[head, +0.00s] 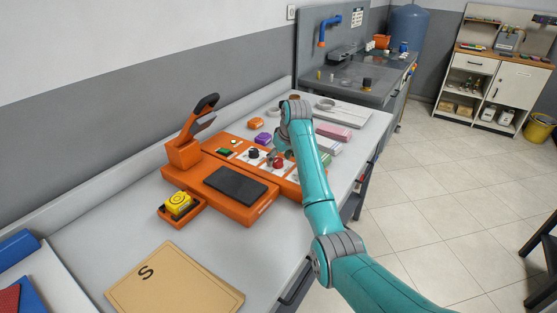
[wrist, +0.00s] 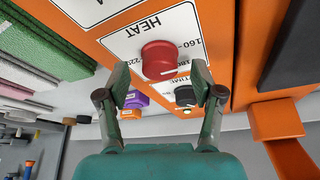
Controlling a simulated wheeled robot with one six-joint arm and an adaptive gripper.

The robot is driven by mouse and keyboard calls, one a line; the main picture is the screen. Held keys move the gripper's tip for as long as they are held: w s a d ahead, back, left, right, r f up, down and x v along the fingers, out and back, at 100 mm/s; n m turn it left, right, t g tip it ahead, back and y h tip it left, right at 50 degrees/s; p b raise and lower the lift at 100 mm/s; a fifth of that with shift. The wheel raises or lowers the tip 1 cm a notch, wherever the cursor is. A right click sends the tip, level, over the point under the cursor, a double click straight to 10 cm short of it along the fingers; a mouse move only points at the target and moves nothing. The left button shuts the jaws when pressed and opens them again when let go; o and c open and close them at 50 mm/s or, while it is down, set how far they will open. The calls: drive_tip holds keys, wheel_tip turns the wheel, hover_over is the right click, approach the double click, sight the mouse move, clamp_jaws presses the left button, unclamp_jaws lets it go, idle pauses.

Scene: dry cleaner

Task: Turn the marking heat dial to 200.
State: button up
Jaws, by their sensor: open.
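The heat dial is a red knob (wrist: 160,60) on a white plate marked HEAT (wrist: 130,35) in the wrist view, with 160 and part of a higher number printed beside it. In the head view the red knob (head: 278,162) sits on the orange press (head: 225,200), partly behind my arm. My gripper (wrist: 160,80) is open, with one finger at each side of the red knob. I cannot tell whether the fingers touch it. The dial's exact setting is not readable.
A black knob (wrist: 185,95) on the TIME plate is close beside the red one. The press has a dark pad (head: 235,184) and a raised lever (head: 200,118). A yellow item (head: 178,204) and a tan folder (head: 172,283) lie nearer. Colored stacks (head: 332,132) lie beyond the press.

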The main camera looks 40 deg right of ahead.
drive_tip(key=shift+w+f, duration=0.2)
drive_tip(key=shift+f, duration=0.35)
drive_tip(key=c, duration=1.1)
drive_tip(key=shift+c, duration=0.2)
